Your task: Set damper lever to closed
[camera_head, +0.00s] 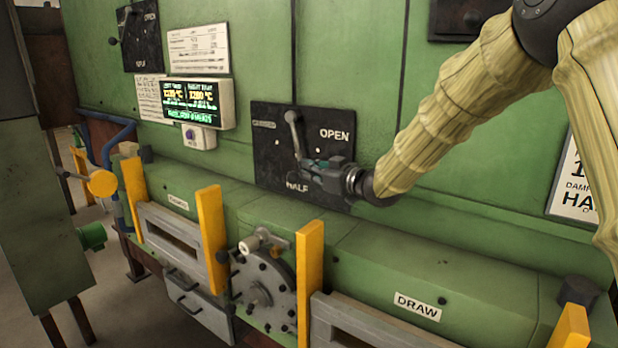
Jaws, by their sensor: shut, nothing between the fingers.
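The damper lever (294,131) is a grey handle with a rounded knob, in front of a black plate (272,165) on the green furnace wall. It points up and slightly left, toward the plate's upper part. The plate reads OPEN at upper right and HALF at the bottom; a small label at upper left is too blurred to read. My gripper (306,165) is shut and empty, just right of the lever's lower part. I cannot tell whether it touches the lever. My gripper and wrist cover the right middle of the plate.
A temperature display (190,102) hangs left of the plate. Below are yellow posts (211,238), a round grey flange (262,290) with a handle, and a green ledge (345,245) labelled DRAW. A white sign (577,185) is at the right. Another black lever plate (139,38) is at upper left.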

